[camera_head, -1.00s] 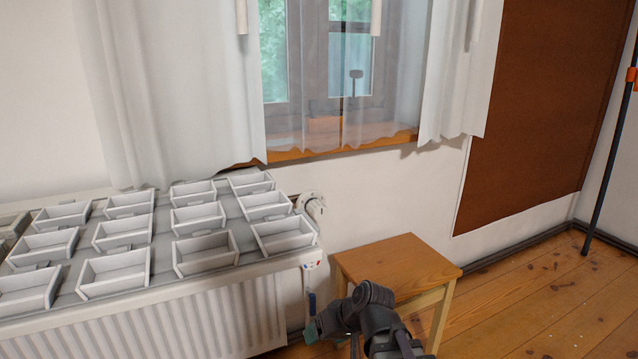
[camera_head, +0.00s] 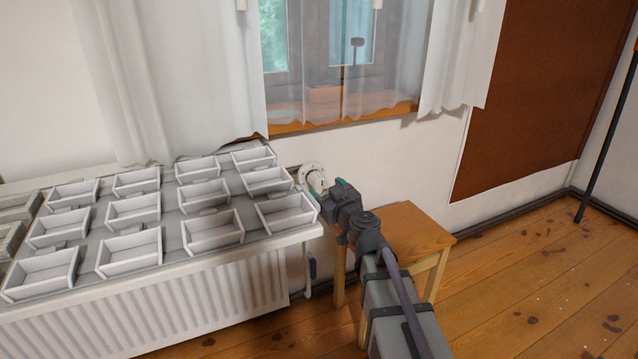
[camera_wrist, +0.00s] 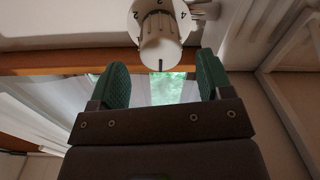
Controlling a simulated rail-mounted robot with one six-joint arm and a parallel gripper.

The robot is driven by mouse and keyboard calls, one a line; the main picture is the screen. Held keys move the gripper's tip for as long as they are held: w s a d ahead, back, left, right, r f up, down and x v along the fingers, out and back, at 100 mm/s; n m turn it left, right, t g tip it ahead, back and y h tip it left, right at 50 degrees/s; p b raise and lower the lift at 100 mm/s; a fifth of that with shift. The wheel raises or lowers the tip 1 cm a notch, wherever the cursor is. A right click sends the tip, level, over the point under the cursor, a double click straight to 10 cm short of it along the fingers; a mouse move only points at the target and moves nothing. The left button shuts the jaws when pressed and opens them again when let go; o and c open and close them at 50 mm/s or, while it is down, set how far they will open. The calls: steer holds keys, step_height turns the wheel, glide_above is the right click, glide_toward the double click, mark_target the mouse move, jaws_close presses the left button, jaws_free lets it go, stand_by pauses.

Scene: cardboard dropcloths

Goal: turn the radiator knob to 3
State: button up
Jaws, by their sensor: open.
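The white radiator knob (camera_head: 312,178) sits on the wall side at the right end of the radiator, partly hidden by my gripper. In the wrist view the knob (camera_wrist: 160,42) is at top centre, with the digits 2, 3 and 4 around its base and a short dark mark at its lower edge. The 3 is at the top, between the 2 and the 4. My gripper (camera_wrist: 163,66) is open, its green-padded fingers apart on either side below the knob. In the head view my gripper (camera_head: 332,188) is right beside the knob; contact is not clear.
White open trays (camera_head: 130,250) cover the radiator top, left of the knob. A wooden stool (camera_head: 415,232) stands under my arm. A sheer curtain (camera_head: 190,80) and window are above. Floor at right is open.

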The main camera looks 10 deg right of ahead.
mark_target(322, 186)
steer(key=x, duration=0.5)
steer(key=shift+c, duration=0.2)
steer(key=c, duration=0.9)
